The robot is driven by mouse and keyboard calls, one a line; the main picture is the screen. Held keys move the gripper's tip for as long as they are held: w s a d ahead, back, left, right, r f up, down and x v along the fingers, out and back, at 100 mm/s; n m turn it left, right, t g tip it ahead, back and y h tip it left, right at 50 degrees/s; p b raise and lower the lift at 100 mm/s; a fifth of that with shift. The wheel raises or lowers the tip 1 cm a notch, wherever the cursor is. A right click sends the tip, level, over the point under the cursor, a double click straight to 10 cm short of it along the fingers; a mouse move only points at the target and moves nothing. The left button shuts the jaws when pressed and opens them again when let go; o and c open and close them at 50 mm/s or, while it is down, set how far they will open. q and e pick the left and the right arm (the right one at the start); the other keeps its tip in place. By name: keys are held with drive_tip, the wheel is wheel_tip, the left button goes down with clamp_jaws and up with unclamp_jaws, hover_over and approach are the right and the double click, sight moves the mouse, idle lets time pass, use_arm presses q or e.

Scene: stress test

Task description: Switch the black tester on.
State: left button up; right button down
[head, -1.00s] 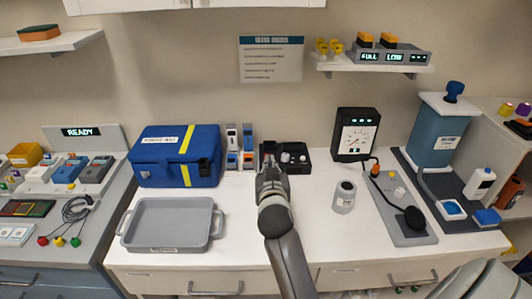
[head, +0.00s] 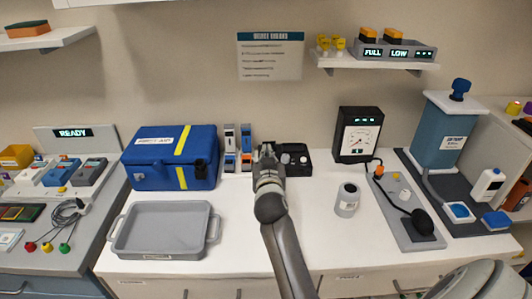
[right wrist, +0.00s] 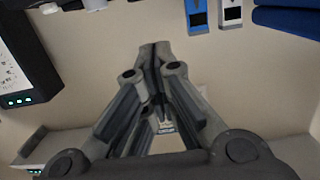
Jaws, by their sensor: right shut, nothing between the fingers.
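The black tester (head: 371,122) is an upright black box with a white dial face, standing at the back of the white counter, right of centre. Small green lights show along its top. Details below the dial are too small to tell. The tester also shows at the left edge of the right wrist view (right wrist: 22,62), partly cut off, with its green lights. My right gripper (head: 266,149) is shut and empty, left of the tester and apart from it, in front of a black tray. Its closed fingers also show in the right wrist view (right wrist: 155,55). My left gripper is out of view.
The black tray (head: 304,168) holds pale round parts. A blue first aid box (head: 150,178) and a grey tray (head: 128,238) stand left. A grey canister (head: 347,199) stands before the tester, and a grey board (head: 388,205) with a cable lies right. Counter before the tester is partly clear.

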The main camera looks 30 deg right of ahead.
drive_tip(key=x, duration=0.7)
drive_tip(key=shift+d+p, duration=0.1)
drive_tip(key=shift+p, duration=0.3)
drive_tip(key=f, duration=0.2)
drive_tip(key=shift+w+f, duration=0.2)
drive_tip(key=shift+f, duration=0.2)
drive_tip(key=shift+w+d+f, duration=0.1)
drive_tip(key=shift+f, duration=0.55)
drive_tip(key=shift+r, duration=0.15)
drive_tip(key=g+p, duration=0.1)
drive_tip(key=p, duration=0.2)
drive_tip(key=shift+w+d, duration=0.1)
drive_tip(key=shift+w, duration=0.05)
drive_tip(key=shift+f+b, duration=0.35)
drive_tip(key=shift+f, duration=0.1)
drive_tip(key=r+p, duration=0.2)
drive_tip(key=r, duration=0.1)
drive_tip(key=r+p, duration=0.1)
drive_tip(key=shift+w+d+r, duration=0.15)
drive_tip(key=shift+w+d, duration=0.1)
drive_tip(key=r+b+v, duration=0.1)
drive_tip(key=v, duration=0.9)
drive_tip(key=shift+w+d+r, duration=0.15)
drive_tip(key=shift+r, duration=0.2)
